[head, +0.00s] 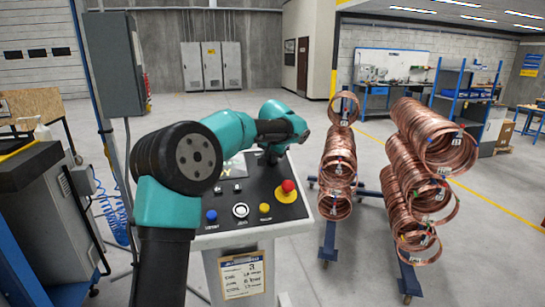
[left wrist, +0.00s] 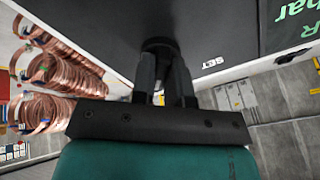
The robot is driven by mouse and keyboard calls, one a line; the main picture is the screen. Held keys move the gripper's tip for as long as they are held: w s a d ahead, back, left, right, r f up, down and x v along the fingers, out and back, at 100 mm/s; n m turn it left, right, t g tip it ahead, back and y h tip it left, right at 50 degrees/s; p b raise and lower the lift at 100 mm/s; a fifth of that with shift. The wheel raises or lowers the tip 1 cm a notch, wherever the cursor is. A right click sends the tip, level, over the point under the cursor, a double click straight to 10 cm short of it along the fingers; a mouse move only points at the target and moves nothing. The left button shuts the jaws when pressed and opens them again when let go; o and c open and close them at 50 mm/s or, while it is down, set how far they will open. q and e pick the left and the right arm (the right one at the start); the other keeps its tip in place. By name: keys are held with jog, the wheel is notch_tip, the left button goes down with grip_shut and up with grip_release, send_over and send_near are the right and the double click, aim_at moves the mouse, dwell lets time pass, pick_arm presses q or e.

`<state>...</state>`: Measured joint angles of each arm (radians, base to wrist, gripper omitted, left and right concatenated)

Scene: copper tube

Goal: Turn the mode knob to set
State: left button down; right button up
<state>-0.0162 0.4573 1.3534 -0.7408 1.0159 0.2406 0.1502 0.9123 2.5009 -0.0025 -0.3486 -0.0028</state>
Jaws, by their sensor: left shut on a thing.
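My left arm reaches over a console panel (head: 225,203) in the head view, and its gripper (head: 273,157) is at the panel's far right part. In the left wrist view the gripper (left wrist: 160,88) is shut on the dark mode knob (left wrist: 160,45), whose round top shows between the fingertips. The white word SET (left wrist: 212,62) is printed on the black panel beside the knob. The knob's pointer is hidden, so I cannot tell its setting. In the head view the arm and gripper hide the knob. My right gripper is not in view.
The panel carries a red emergency button (head: 287,187), a blue button (head: 211,215), a white-ringed button (head: 240,210) and a yellow button (head: 265,207). A partly covered screen (head: 234,168) lies behind the arm. Copper tube coils (head: 420,165) hang on blue racks at the right.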

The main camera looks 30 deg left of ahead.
pick_arm(q)
jog(key=n, duration=0.4)
jog(key=shift+n, duration=0.3)
jog(key=n, duration=0.4)
jog(key=shift+n+y, duration=0.4)
jog(key=n, duration=0.4)
jog(key=shift+n+g, duration=0.3)
jog(key=shift+n, duration=2)
jog(key=c, duration=1.1)
grip_release()
jog(key=shift+d+r, duration=0.1)
